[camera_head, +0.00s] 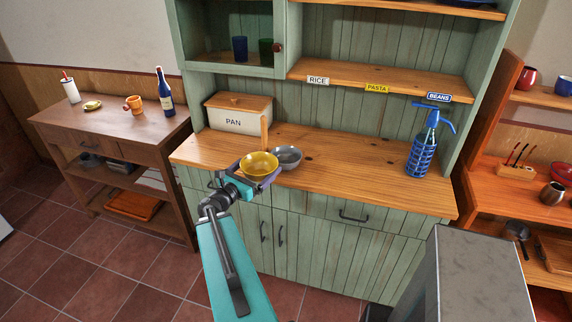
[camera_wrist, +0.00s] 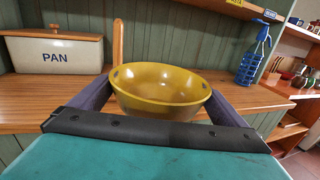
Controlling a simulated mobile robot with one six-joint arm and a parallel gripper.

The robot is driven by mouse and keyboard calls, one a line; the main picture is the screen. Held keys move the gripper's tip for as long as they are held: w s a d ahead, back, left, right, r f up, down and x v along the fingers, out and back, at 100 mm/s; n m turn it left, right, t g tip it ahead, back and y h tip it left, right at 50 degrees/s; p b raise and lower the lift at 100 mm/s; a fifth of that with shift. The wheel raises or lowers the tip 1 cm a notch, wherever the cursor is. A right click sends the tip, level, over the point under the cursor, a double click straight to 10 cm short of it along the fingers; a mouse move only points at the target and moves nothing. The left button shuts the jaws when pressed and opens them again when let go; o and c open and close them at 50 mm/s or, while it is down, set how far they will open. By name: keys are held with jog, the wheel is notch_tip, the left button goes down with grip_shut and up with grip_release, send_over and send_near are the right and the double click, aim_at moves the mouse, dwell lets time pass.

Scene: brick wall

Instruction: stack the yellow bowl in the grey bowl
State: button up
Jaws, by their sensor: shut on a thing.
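The yellow bowl (camera_head: 259,164) is held upright in my gripper (camera_head: 262,176), whose fingers are shut on its sides. In the wrist view the yellow bowl (camera_wrist: 162,88) sits between the two dark fingers (camera_wrist: 160,102). The grey bowl (camera_head: 287,157) stands on the wooden counter just right of and behind the yellow bowl in the head view. The yellow bowl hides part of its left side there. The grey bowl cannot be seen in the wrist view.
A PAN bread box (camera_head: 236,115) stands at the back left of the counter (camera_head: 345,180), with an upright wooden piece (camera_head: 264,132) beside it. A blue siphon bottle (camera_head: 424,150) stands at the right. The counter between the grey bowl and the bottle is clear. Shelves overhang the back.

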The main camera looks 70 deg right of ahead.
jog(key=s+d+m+g+y+p, duration=0.1)
jog(key=s+d, duration=0.4)
jog(key=s, duration=0.7)
jog(key=shift+r+m+g, duration=0.25)
jog(key=shift+m+g, duration=0.15)
jog(key=shift+g, duration=0.5)
jog(key=shift+w+d+f+b, duration=0.1)
jog(key=shift+d+f+b, duration=0.1)
jog(key=shift+b, duration=0.7)
jog(key=shift+c, duration=0.2)
jog(key=b, duration=0.3)
jog(key=shift+w+d+f+b, duration=0.1)
jog(key=shift+w+d+b, duration=0.1)
jog(key=shift+d+b, duration=0.15)
jog(key=b, duration=0.4)
jog(key=shift+w+d+b, duration=0.2)
jog(key=shift+d+b, duration=0.2)
jog(key=b, duration=0.5)
jog(key=shift+w+d, duration=0.25)
jog(key=w+d+p, duration=0.2)
jog(key=w+d, duration=0.4)
jog(key=d, duration=0.4)
jog(key=shift+w+d+f+p, duration=0.2)
jog(key=shift+w+f+p, duration=0.15)
jog(key=shift+w+f, duration=0.05)
